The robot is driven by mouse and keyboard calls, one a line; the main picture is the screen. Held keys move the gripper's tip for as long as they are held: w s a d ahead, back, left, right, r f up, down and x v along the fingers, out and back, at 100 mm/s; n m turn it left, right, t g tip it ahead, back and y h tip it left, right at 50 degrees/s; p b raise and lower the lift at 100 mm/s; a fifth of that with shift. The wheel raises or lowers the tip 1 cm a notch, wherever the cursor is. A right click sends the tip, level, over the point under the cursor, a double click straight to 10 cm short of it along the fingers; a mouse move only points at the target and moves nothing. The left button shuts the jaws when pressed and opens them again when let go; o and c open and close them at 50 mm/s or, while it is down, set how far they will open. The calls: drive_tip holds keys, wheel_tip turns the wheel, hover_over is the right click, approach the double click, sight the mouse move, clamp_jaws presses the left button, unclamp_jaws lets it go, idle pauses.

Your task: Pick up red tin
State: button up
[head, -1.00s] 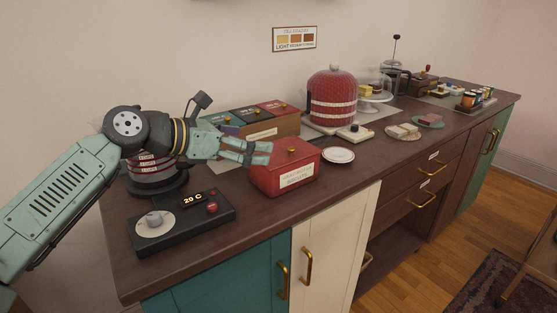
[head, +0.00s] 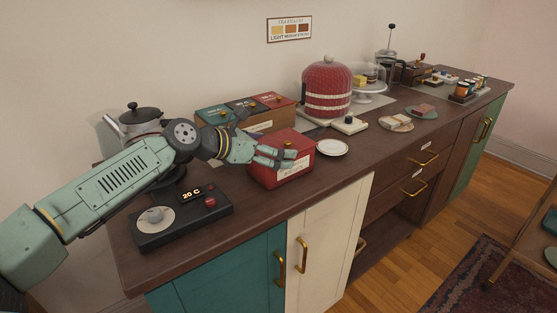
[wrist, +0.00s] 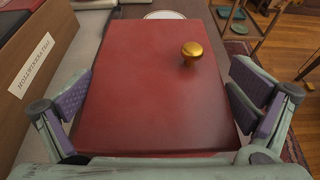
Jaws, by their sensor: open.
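The red tin (head: 292,173) stands on the dark wooden counter, with a pale label on its front and a gold knob on its lid. In the wrist view the red tin (wrist: 150,90) fills the middle, its lid seen from above. I cannot tell whether the fingers touch the tin.
A wooden box with coloured lids (head: 262,122) stands close behind the tin. A white plate (head: 332,148) lies just right of it. A black scale-like device (head: 180,217) sits at the left front. A red knitted cosy (head: 327,90) stands further back.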

drive_tip(key=shift+f, duration=0.1)
drive_tip(key=shift+c, duration=0.4)
drive_tip(key=c, duration=1.2)
